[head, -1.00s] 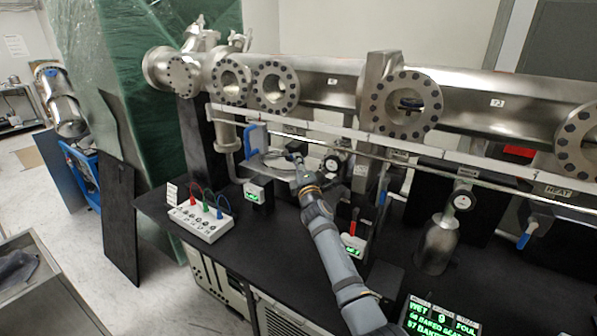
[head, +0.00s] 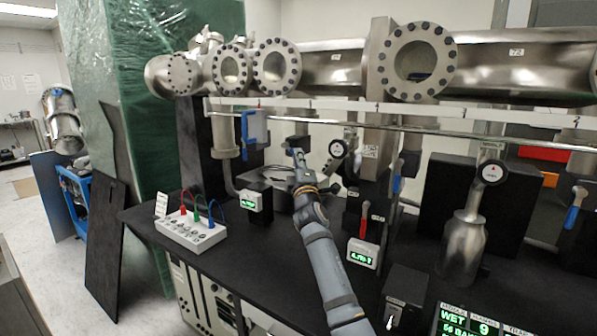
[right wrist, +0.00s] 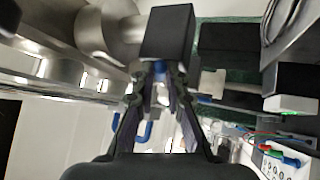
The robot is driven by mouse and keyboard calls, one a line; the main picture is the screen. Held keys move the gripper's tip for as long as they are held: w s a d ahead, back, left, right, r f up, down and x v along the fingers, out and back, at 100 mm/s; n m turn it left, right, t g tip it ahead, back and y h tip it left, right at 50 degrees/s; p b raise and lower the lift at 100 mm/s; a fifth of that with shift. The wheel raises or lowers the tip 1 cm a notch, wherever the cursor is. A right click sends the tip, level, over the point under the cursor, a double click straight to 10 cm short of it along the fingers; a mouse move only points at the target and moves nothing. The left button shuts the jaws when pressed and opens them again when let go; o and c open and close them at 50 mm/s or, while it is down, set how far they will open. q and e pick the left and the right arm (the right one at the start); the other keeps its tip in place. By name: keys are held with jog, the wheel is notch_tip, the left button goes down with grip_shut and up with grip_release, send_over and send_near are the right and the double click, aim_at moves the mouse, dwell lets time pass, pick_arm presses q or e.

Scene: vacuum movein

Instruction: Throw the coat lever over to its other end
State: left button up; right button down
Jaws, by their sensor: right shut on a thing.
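My right gripper (head: 297,154) reaches over the black bench to the apparatus under the long steel pipe, between a blue U-shaped handle (head: 247,132) and a round dial (head: 338,148). In the right wrist view its fingers (right wrist: 162,70) are close together, with a black block (right wrist: 168,30) at their tips. The jaws are shut on what appears to be the coat lever, which is mostly hidden by the fingers; its end position cannot be told. The blue handle also shows in the wrist view (right wrist: 145,131), apart from the fingers. My left gripper is not in view.
A white control box (head: 192,232) with coloured leads and a small green display (head: 250,202) stand left of my arm. A red lever (head: 365,224) and a steel flask (head: 465,240) stand to its right.

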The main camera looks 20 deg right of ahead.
jog(key=c, duration=1.3)
grip_release()
jog(key=shift+c, duration=0.2)
jog(key=shift+s, duration=0.1)
jog(key=v, duration=1.2)
